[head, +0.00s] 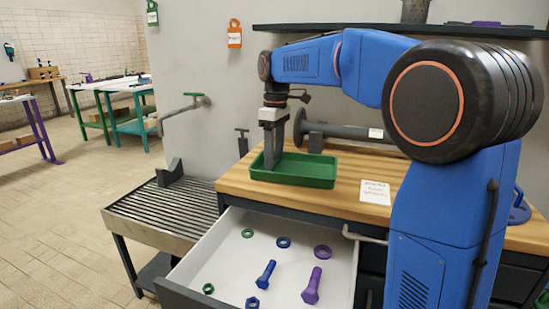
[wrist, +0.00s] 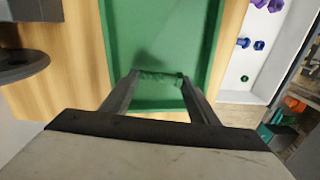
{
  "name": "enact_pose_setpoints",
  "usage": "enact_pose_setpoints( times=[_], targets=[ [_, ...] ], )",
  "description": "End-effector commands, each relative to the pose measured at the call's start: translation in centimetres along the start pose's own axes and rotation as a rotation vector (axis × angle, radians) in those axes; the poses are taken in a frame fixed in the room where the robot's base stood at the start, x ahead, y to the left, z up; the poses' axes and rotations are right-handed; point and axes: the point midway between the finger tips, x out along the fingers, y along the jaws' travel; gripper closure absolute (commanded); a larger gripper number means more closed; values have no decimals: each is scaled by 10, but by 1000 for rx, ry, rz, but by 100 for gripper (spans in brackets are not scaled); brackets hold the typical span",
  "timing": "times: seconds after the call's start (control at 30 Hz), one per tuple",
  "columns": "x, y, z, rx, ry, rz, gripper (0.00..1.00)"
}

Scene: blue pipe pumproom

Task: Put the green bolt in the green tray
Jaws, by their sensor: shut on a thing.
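The green tray (head: 318,180) sits on the wooden worktop behind the open drawer. It also fills the middle of the wrist view (wrist: 205,40). My gripper (head: 272,164) points down into the left part of the tray, with its fingertips inside the rim. In the wrist view my fingers (wrist: 161,76) are a little apart, with the green bolt (wrist: 160,75) between their tips. The bolt blends with the tray floor, and its outline is hard to make out. In the head view the bolt is hidden. I cannot tell whether it touches the tray floor.
The open white drawer (head: 225,262) in front holds a blue bolt (head: 266,274), a purple bolt (head: 311,287) and several rings and nuts. A dark flanged pipe (head: 340,131) lies behind the tray. A paper note (head: 375,192) lies right of the tray.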

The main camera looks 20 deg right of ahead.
Motion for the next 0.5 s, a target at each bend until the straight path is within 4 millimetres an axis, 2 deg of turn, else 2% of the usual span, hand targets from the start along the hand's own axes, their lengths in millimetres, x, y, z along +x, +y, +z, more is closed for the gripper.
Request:
enact_pose_setpoints(
  times=[0.1,0.43,0.47,0.5],
  targets=[
    [7,0,0,0,1,0,70],
    [9,1,0,0,0,0,70],
    [10,1,0,0,0,0,41],
    [9,1,0,0,0,0,31]
  ],
)
